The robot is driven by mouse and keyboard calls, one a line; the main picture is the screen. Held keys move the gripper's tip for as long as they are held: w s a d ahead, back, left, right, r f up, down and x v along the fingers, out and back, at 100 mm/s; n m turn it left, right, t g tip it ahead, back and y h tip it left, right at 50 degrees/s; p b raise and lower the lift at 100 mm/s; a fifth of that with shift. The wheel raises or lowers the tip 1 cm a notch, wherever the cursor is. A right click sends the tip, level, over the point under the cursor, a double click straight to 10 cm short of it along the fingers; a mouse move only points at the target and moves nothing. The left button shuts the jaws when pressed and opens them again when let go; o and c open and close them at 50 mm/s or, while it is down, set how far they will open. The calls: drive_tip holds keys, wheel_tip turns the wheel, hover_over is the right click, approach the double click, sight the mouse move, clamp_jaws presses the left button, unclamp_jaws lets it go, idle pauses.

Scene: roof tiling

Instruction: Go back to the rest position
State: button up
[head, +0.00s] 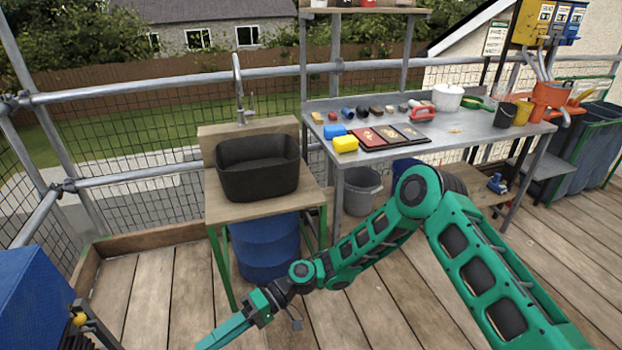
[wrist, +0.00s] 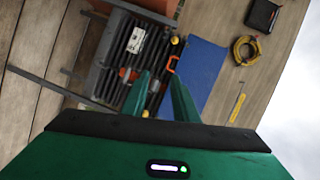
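My gripper (head: 210,343) is low at the bottom left of the head view, with my green arm reaching down to it from the lower right. In the wrist view my gripper (wrist: 158,78) shows two green fingers with a clear gap between them. It is open, and I see nothing held in it. The fingers point over a rack of dark slats (wrist: 112,70), apart from it as far as I can tell.
A wooden stand with a black basin (head: 258,170) and a blue drum (head: 265,247) are beyond my arm. A metal workbench (head: 480,135) stands at right. A blue thing (head: 35,305) is at lower left. The wrist view shows a blue sheet (wrist: 203,72) and yellow coil (wrist: 246,50).

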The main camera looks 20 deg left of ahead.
drive_tip(key=w+d+r+m+t+h, duration=0.15)
drive_tip(key=w+d+t, duration=0.25)
drive_tip(key=w+d, duration=0.6)
drive_tip(key=w+d+r+m+t+h, duration=0.2)
drive_tip(key=w+d+r, duration=0.2)
drive_tip(key=d, duration=0.7)
drive_tip(key=w+d+r+m+t+h, duration=0.2)
drive_tip(key=w+d+r, duration=0.15)
drive_tip(key=d, duration=0.65)
drive_tip(key=w+d+r+m+t+h, duration=0.2)
drive_tip(key=w+d+r, duration=0.25)
drive_tip(key=d, duration=0.65)
drive_tip(key=s+d+r+m+t+h, duration=0.1)
drive_tip(key=s+d+r+m, duration=0.25)
drive_tip(key=d, duration=0.65)
drive_tip(key=s+d+r+m+t+h, duration=0.15)
drive_tip(key=s+d+r, duration=0.3)
drive_tip(key=d, duration=0.55)
drive_tip(key=s+d+r+m, duration=0.3)
drive_tip(key=s+d+m, duration=0.3)
drive_tip(key=s+d, duration=0.4)
drive_tip(key=s, duration=0.5)
drive_tip(key=shift+s+r+m, duration=0.15)
drive_tip(key=shift+r+m, duration=0.05)
drive_tip(key=shift+m, duration=0.15)
drive_tip(key=shift+a, duration=0.1)
